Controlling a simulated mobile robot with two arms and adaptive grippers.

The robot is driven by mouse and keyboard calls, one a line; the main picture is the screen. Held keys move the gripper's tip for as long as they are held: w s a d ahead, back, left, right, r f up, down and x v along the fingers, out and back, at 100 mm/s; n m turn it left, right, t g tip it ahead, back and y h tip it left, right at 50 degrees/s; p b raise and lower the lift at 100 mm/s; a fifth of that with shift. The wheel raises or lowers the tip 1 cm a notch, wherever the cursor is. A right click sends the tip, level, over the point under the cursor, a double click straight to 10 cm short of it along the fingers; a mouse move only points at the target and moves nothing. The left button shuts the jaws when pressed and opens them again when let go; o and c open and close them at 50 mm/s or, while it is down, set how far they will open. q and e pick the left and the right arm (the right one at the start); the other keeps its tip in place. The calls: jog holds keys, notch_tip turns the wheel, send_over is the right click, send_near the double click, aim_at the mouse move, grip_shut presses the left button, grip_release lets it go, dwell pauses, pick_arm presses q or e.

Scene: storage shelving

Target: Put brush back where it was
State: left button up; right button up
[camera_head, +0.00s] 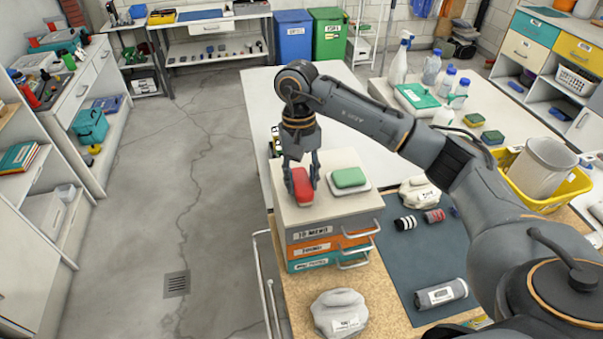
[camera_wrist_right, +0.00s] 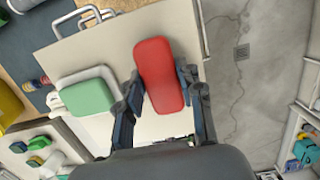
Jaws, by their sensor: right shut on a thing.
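A red brush-like block (camera_head: 302,186) is between the fingers of my right gripper (camera_head: 301,172), just over or on the top of a stack of drawers (camera_head: 325,212). In the right wrist view, the red block (camera_wrist_right: 160,72) lies between the two fingers of the right gripper (camera_wrist_right: 160,100), which is shut on it. Whether its underside touches the stack's top is hard to tell. A green block (camera_head: 348,178) lies on a white base to its right; it also shows in the wrist view (camera_wrist_right: 88,97). My left gripper is not in view.
The labelled drawers' handles (camera_head: 360,230) stick out to the right. A wrapped white bundle (camera_head: 339,312) lies in front. Bottles (camera_head: 431,70) and a yellow basket (camera_head: 545,195) stand at the right. Open floor (camera_head: 140,230) lies left.

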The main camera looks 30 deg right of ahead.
jog(key=shift+f, duration=0.15)
jog(key=shift+f, duration=0.1)
jog(key=shift+f+b, duration=0.1)
jog(key=shift+b, duration=0.25)
jog(key=o, duration=1)
